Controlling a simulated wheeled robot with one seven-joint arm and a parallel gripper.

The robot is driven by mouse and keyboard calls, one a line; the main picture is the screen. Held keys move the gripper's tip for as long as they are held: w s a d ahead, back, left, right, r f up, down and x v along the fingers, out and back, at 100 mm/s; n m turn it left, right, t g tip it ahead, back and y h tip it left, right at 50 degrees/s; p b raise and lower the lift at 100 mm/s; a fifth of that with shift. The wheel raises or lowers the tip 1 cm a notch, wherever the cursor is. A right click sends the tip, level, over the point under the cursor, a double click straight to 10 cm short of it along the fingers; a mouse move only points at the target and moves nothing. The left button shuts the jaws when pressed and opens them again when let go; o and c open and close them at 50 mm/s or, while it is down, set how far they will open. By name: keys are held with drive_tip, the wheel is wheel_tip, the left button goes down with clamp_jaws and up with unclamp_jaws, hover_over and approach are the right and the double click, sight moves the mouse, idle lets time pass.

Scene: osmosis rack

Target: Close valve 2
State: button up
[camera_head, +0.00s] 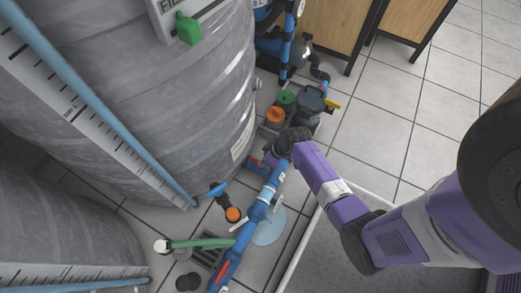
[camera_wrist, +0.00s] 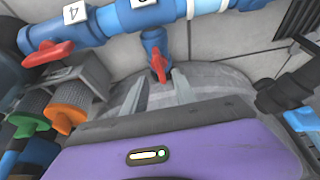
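In the wrist view my gripper (camera_wrist: 158,74) is open, its two grey fingers apart. A red valve handle (camera_wrist: 158,64) on a blue branch pipe lies just beyond and between the fingertips. Contact cannot be told. A label above it is cut off by the top edge, so I cannot confirm its number. Another red handle (camera_wrist: 48,53) sits to the left, on the pipe with a label that looks like 4 (camera_wrist: 74,12). In the head view my gripper (camera_head: 282,147) is low at the blue pipe (camera_head: 257,212), and my wrist hides the handle there.
Green (camera_wrist: 27,124) and orange (camera_wrist: 65,116) knobs stand left of my gripper. A dark fitting (camera_wrist: 282,94) is close on the right. A large grey tank (camera_head: 170,90) stands left in the head view. Tiled floor (camera_head: 385,110) at upper right is clear.

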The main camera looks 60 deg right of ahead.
drive_tip(key=b+x, duration=0.2)
drive_tip(key=x, duration=0.3)
drive_tip(key=shift+w+f, duration=0.1)
drive_tip(key=shift+f, duration=0.1)
clamp_jaws()
